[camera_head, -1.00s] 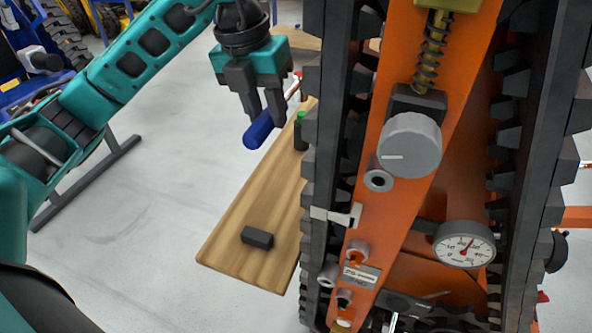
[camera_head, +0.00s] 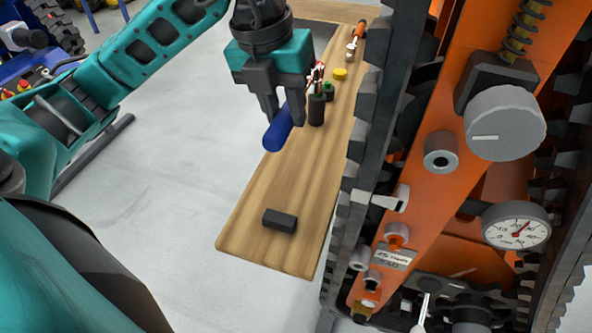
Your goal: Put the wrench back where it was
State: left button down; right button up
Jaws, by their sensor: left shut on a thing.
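My left gripper (camera_head: 277,108) is at the upper middle, above the wooden bench top (camera_head: 262,205). It is shut on a tool with a thick blue handle (camera_head: 277,134), which I take to be the wrench. The handle slants down to the left, clear of the wood. The tool's other end is mostly hidden behind the fingers. My right gripper is not in view.
A dark block (camera_head: 280,220) lies near the bench's front end. A dark green-capped bottle (camera_head: 317,107), a yellow disc (camera_head: 340,74) and an orange-handled tool (camera_head: 355,38) are farther back. An orange tracked carrier with a dial gauge (camera_head: 516,225) stands close on the right.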

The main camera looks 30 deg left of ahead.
pick_arm(q)
notch_tip(320, 180, down, 16)
jog(key=shift+f+b, duration=0.2)
jog(key=shift+b, duration=0.95)
jog(key=shift+f, duration=0.3)
jog(key=c, duration=0.8)
grip_release()
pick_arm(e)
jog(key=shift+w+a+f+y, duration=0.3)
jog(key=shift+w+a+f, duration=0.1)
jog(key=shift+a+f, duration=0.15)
